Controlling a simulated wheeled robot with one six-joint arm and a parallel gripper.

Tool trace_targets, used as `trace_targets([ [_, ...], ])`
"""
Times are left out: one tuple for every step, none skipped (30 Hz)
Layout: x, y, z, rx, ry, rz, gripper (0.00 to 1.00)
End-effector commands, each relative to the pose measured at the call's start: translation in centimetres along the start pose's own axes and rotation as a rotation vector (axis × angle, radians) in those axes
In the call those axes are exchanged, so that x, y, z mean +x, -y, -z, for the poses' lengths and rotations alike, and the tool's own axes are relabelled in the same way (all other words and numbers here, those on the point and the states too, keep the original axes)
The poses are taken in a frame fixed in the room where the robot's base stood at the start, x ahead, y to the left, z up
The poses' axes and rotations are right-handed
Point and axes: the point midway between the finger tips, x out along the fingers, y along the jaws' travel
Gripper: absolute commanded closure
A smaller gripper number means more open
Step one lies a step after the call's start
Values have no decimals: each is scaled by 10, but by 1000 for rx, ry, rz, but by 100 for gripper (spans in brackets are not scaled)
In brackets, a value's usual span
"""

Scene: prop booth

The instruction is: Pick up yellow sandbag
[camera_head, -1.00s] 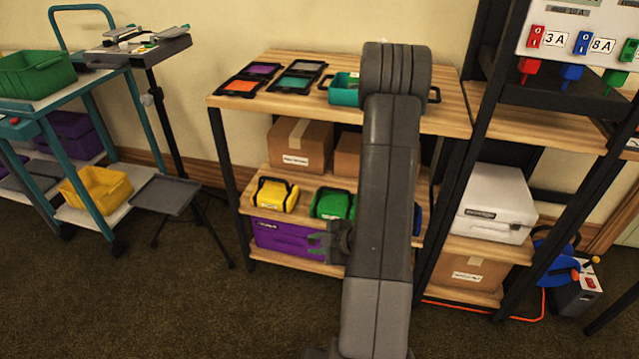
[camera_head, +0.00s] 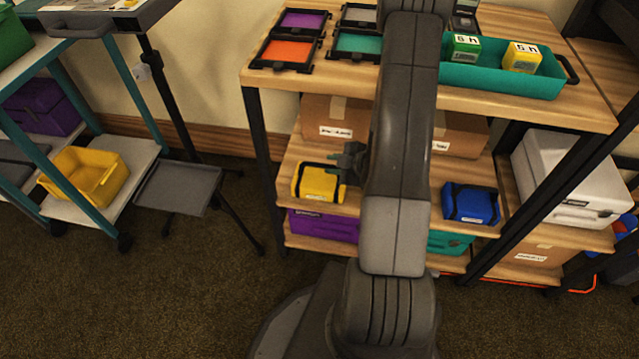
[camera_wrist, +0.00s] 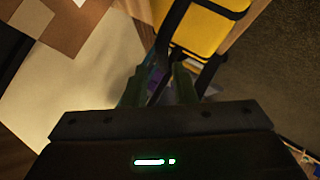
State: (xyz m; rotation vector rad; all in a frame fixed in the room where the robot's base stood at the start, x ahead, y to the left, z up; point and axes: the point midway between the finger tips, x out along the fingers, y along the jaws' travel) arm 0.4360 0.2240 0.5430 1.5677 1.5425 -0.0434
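The yellow sandbag (camera_head: 318,183) with black straps lies on the middle shelf board of the wooden rack, at its left end. It also shows in the wrist view (camera_wrist: 207,27), at the top right of centre, close ahead of the fingers. My gripper (camera_head: 350,160) is just right of the sandbag in the head view, partly hidden by my arm. In the wrist view my gripper's two fingers (camera_wrist: 158,88) stand apart with a gap between them, and no sandbag body lies between them. Whether a finger touches a strap, I cannot tell.
A blue sandbag (camera_head: 471,204) lies further right on the same shelf. Cardboard boxes (camera_head: 336,118) stand behind. A teal tray (camera_head: 500,80) and coloured panels (camera_head: 288,53) sit on the rack top above. A purple case (camera_head: 323,225) is below. A small grey stand (camera_head: 178,187) is left.

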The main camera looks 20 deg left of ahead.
Motion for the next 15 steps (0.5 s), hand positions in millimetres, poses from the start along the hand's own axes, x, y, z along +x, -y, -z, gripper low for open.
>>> trace_targets([
  [10, 1, -1, -1, -1, 2, 76],
  [14, 1, -1, -1, -1, 2, 76],
  [18, 1, 0, -1, -1, 2, 76],
  [21, 1, -1, 0, 0, 1, 76],
  [23, 1, -1, 0, 0, 1, 76],
  [25, 0, 0, 0, 0, 1, 76],
  [26, 0, 0, 0, 0, 1, 76],
  [28, 0, 0, 0, 0, 0, 76],
  [30, 0, 0, -1, 0, 0, 76],
  [32, 1, 0, -1, 0, 0, 76],
  [35, 1, 0, -1, 0, 0, 76],
  [40, 2, 0, -1, -1, 1, 76],
  [45, 3, 0, -2, -1, 2, 76],
  [49, 4, 0, -2, -1, 3, 76],
  [56, 5, 1, -2, -1, 2, 76],
])
